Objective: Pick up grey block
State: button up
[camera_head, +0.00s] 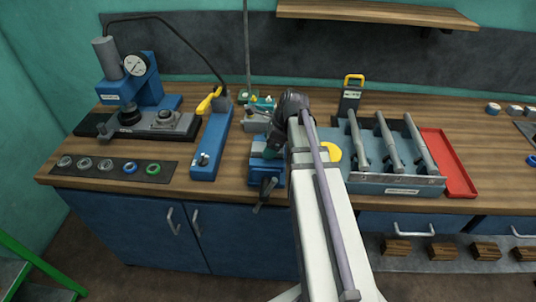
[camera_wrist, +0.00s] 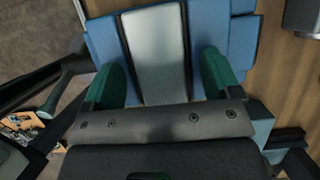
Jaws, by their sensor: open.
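The grey block (camera_wrist: 155,50) shows in the wrist view as a pale grey slab between the blue jaws of a vise. The blue vise (camera_head: 262,174) stands at the front edge of the workbench in the head view. My gripper (camera_wrist: 163,82) is open, with one green finger on each side of the grey block's near end. The fingers overlap the blue parts in the picture; I cannot tell whether they touch anything. In the head view my gripper (camera_head: 273,148) is over the vise, and my arm and wrist hide the block there.
Left of the vise are a blue pump with a yellow lever (camera_head: 211,135) and a black mat (camera_head: 112,169) with several rings. Right of my arm is a blue-grey rack (camera_head: 400,184) of grey cylinders beside a red tray (camera_head: 449,163). A wooden shelf (camera_head: 380,13) hangs above.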

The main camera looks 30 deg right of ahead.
jog(key=shift+c, duration=0.5)
jog(key=c, duration=1.3)
notch_tip(320, 180, up, 10)
jog(key=p, duration=1)
